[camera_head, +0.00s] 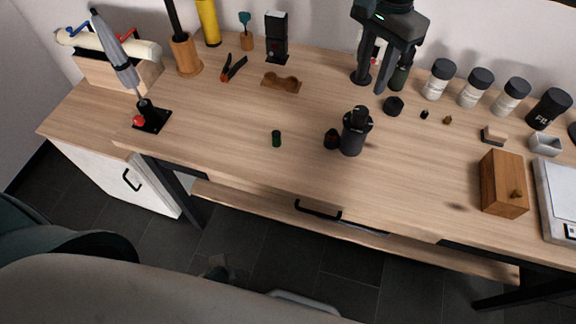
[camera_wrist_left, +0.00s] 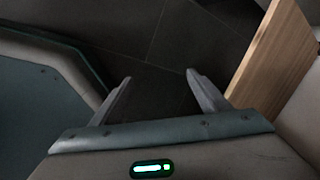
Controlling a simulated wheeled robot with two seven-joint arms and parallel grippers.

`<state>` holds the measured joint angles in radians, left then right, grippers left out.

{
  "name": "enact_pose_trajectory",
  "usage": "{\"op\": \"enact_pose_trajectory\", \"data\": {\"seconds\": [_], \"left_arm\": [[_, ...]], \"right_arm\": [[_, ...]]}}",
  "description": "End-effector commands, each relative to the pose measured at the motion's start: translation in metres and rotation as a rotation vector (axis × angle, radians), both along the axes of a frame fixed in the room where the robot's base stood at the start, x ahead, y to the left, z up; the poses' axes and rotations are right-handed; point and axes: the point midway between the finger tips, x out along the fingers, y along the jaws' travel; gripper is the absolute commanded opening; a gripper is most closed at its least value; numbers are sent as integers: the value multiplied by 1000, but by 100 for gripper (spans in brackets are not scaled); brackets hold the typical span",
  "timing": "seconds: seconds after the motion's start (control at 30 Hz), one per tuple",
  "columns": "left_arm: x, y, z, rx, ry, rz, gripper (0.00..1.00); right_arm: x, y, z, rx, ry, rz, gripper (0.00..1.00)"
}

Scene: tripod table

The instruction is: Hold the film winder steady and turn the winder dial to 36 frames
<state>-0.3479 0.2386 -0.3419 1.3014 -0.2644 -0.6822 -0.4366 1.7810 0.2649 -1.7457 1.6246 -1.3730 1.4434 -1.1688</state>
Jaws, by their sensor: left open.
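The black upright device (camera_head: 353,133), which looks like the film winder, stands near the middle of the table. A round dark knob-like part (camera_head: 332,139) sits at its left side; whether they are joined and the dial's setting are too small to tell. My left gripper (camera_wrist_left: 159,75) shows in the left wrist view, open and empty above the dark floor, beside a wooden edge (camera_wrist_left: 270,60).
A small green-black canister (camera_head: 276,139) stands left of the winder. A black cap-like piece (camera_head: 393,105) and several dark-lidded jars (camera_head: 438,80) are behind it on the right. A wooden box (camera_head: 503,184) is at the right. The table (camera_head: 230,125) is clear in front of the winder.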

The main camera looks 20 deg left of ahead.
Motion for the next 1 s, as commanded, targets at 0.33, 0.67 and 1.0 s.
{"op": "enact_pose_trajectory", "data": {"seconds": [0.33,0.67,1.0], "left_arm": [[72,-40,88,91,-260,-479,69],[116,-115,225,272,-632,-989,69],[107,-183,371,537,-1012,-1355,69]], "right_arm": [[0,0,0,0,0,0,31],[0,0,0,0,0,0,31],[0,0,0,0,0,0,31]]}}
